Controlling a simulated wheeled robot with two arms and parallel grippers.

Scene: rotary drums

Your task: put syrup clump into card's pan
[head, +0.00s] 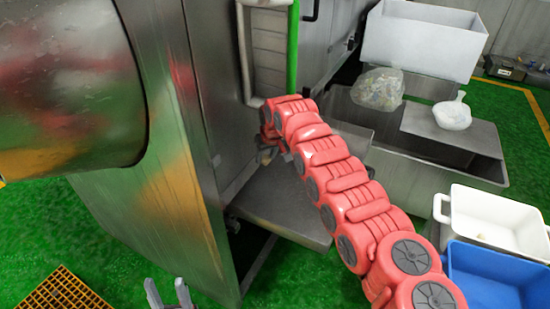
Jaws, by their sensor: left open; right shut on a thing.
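My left gripper (170,295) shows at the bottom edge, its two grey fingers apart and empty. My red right arm reaches from the lower right to the machine's opening. My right gripper (268,152), at its far end, is mostly hidden by the arm, above a grey metal shelf (285,205). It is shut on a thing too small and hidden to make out. A white pan (462,200) with handles stands at the right. No card is discernible.
A large steel drum (65,90) and steel panel fill the left. A blue bin (470,262) adjoins the white pan. An orange grate (62,292) lies on the green floor.

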